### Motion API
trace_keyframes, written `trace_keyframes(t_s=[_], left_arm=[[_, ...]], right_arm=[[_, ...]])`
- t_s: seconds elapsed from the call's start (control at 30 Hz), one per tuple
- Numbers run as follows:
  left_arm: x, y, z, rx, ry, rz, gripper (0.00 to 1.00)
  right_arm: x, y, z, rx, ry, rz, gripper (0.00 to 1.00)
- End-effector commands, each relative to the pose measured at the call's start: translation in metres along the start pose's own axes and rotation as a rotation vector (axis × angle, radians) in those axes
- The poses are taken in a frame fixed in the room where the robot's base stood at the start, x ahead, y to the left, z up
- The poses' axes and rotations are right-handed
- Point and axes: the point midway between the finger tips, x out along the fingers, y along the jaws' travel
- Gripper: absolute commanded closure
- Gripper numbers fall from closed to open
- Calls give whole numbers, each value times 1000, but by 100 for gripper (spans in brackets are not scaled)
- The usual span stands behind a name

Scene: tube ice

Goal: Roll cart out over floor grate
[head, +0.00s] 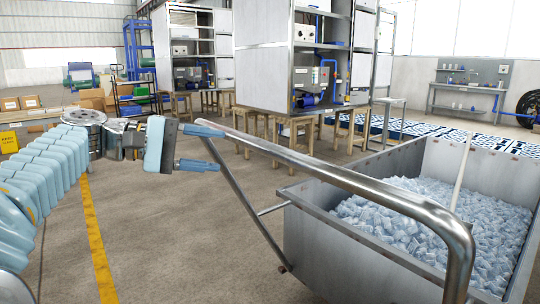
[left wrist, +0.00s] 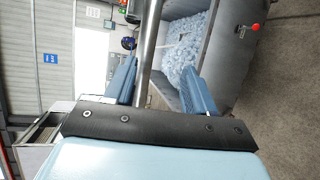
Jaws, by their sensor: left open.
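The metal cart (head: 330,237) stands at the right of the head view, filled with clear tube ice (head: 430,215). Its bent steel handle bar (head: 340,176) reaches left toward my left gripper (head: 212,148). That gripper is open. The cart's grey wall (left wrist: 232,50) shows there too. My right gripper is not in view. I cannot clearly make out a floor grate; blue-and-white patterned panels (head: 425,130) lie on the floor behind the cart.
Tall machine cabinets (head: 262,50) on wooden stools stand behind the cart. Boxes (head: 20,103) and a bench are at the far left, and a metal table (head: 465,88) is at the far right. A yellow line (head: 98,245) crosses open concrete floor at the left.

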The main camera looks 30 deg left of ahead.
Motion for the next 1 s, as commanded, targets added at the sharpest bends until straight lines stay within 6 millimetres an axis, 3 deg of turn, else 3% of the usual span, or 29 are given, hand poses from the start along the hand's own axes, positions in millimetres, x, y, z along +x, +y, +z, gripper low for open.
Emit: trace_keyframes(t_s=[0.07,0.17,0.27,0.7,1.0], left_arm=[[-14,12,15,28,-12,23,45],[-14,17,22,39,-21,32,45],[-1,17,22,38,-24,31,45],[95,19,24,37,-23,29,45],[119,20,23,37,-21,29,45]], right_arm=[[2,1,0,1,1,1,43],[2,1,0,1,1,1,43],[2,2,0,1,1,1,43],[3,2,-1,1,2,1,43],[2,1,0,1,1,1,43]])
